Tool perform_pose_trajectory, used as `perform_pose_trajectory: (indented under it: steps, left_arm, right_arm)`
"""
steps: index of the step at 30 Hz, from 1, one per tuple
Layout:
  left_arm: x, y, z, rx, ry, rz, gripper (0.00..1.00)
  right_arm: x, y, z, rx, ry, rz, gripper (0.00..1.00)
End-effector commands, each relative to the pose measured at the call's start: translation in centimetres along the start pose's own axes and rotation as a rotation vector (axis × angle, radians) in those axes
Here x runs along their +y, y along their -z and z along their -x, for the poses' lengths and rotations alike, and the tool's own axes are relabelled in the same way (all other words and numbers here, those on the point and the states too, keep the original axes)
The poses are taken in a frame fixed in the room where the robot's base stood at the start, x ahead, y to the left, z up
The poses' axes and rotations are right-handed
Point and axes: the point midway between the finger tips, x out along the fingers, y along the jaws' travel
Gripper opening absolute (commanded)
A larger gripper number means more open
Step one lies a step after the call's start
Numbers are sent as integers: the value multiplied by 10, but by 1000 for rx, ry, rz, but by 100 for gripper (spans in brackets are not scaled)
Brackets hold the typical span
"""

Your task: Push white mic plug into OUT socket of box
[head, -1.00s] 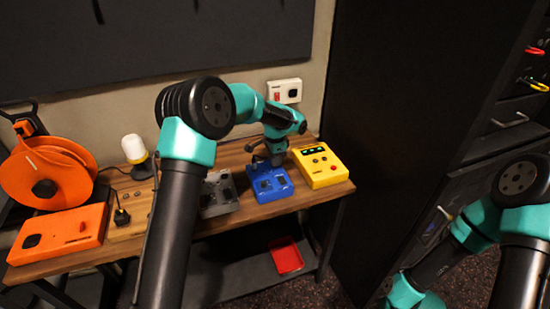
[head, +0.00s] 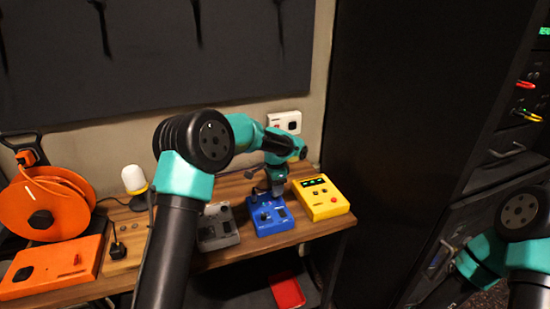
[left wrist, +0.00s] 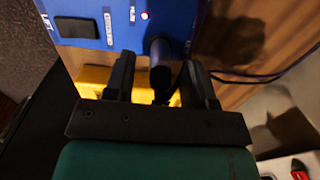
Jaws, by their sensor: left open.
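The blue box (head: 283,228) stands on the wooden desk, between a grey box and a yellow box. It also fills the top of the left wrist view (left wrist: 105,10), with small labels and a dark port. My left gripper (head: 268,190) is over the far left part of the blue box, pointing down. In the left wrist view my left gripper (left wrist: 158,75) is open, with one finger on each side of a dark cylindrical plug (left wrist: 160,52). The plug meets the box face; how deep it sits I cannot tell. I cannot make out any white on it. My right gripper is out of view.
The yellow box (head: 321,199) sits right of the blue box and the grey box (head: 217,228) to its left. An orange box (head: 50,268), a cable reel (head: 40,205) and a lamp (head: 134,180) are further left. A wall socket (head: 284,121) is behind.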

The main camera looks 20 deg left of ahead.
Motion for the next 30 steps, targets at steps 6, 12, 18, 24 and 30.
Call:
perform_pose_trajectory:
  steps: [6,12,18,24,30]
  left_arm:
    - [-1,0,43,4,4,1,50]
    - [-1,0,81,3,4,1,50]
    - [0,0,119,4,3,1,50]
    - [0,0,142,2,2,0,50]
    - [0,0,148,1,1,1,50]
  right_arm:
    - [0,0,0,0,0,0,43]
    - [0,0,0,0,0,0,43]
    - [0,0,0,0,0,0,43]
    - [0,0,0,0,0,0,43]
    - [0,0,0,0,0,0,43]
